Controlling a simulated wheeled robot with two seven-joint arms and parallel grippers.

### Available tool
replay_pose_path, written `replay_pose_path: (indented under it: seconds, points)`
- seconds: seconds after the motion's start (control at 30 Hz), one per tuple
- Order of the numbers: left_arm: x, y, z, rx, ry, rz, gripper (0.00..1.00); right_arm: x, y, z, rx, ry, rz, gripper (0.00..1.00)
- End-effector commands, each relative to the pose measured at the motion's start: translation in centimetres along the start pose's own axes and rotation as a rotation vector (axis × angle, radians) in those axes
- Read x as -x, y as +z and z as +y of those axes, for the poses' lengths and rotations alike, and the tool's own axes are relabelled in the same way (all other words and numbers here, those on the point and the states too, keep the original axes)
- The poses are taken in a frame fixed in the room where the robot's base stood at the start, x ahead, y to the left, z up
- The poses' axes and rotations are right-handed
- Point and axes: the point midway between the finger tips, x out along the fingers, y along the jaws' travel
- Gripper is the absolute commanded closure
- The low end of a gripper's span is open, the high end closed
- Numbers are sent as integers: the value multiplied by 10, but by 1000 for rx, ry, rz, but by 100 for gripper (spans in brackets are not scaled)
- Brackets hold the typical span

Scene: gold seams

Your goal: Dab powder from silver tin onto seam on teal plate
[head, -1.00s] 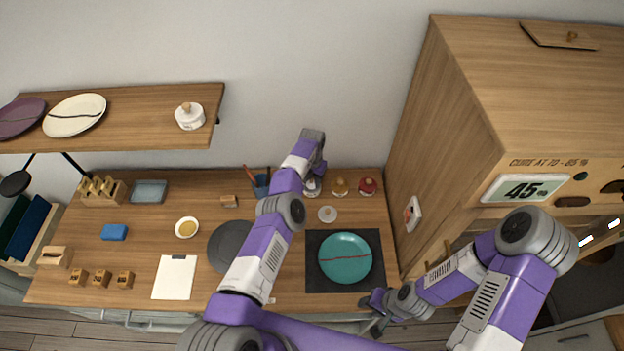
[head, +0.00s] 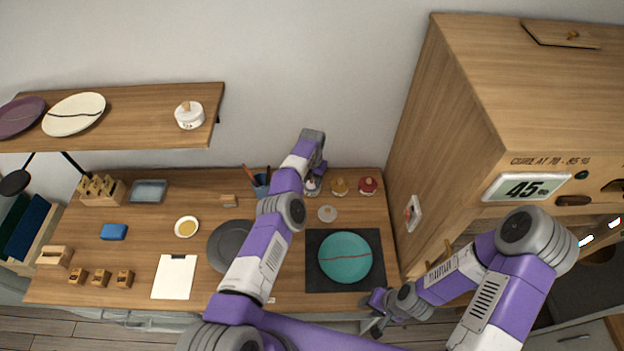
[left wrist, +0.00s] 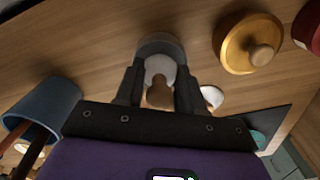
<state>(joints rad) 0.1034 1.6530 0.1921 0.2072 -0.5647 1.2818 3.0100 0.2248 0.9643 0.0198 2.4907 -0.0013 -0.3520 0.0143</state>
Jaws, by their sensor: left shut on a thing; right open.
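The teal plate (head: 345,270), with a dark reddish seam across its middle, lies on a dark mat (head: 318,284). The silver tin (head: 311,189) stands at the back of the table, partly hidden by my left gripper (head: 316,180). In the left wrist view, my left gripper (left wrist: 160,92) is shut on a small wooden-handled piece (left wrist: 159,97) with a pale head. That head is at the tin's grey rim (left wrist: 160,42); I cannot tell whether it touches powder. My right gripper (head: 373,325) is open near the table's front edge, below the plate.
A gold tin (head: 340,187) and a red tin (head: 368,187) stand right of the silver tin. A small pale round piece (head: 327,214) lies in front. A blue cup (head: 262,184) with tools is at the left. The wooden cabinet (head: 450,140) bounds the right side.

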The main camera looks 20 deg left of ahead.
Motion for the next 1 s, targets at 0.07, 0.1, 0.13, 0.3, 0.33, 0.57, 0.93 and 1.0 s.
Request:
replay_pose_path:
  seconds: [0.07,0.1,0.13,0.3,0.33,0.57,0.93,1.0]
  points:
    - [-1,0,0,0,0,0,86,-2,0,1,0,0,0,57]
    - [-2,0,0,0,0,0,86,-2,0,1,0,0,0,57]
    - [-2,0,0,0,0,0,86,-2,0,1,0,0,0,57]
    - [-4,0,0,0,0,0,86,-4,0,2,0,0,0,57]
    - [-4,0,0,0,0,0,86,-4,0,2,0,0,0,57]
    - [-6,0,0,0,0,0,86,-6,0,2,0,0,0,57]
    - [-7,0,0,0,0,0,86,-7,0,2,0,0,0,57]
    - [-7,0,0,-1,1,0,86,-7,0,3,0,0,0,57]
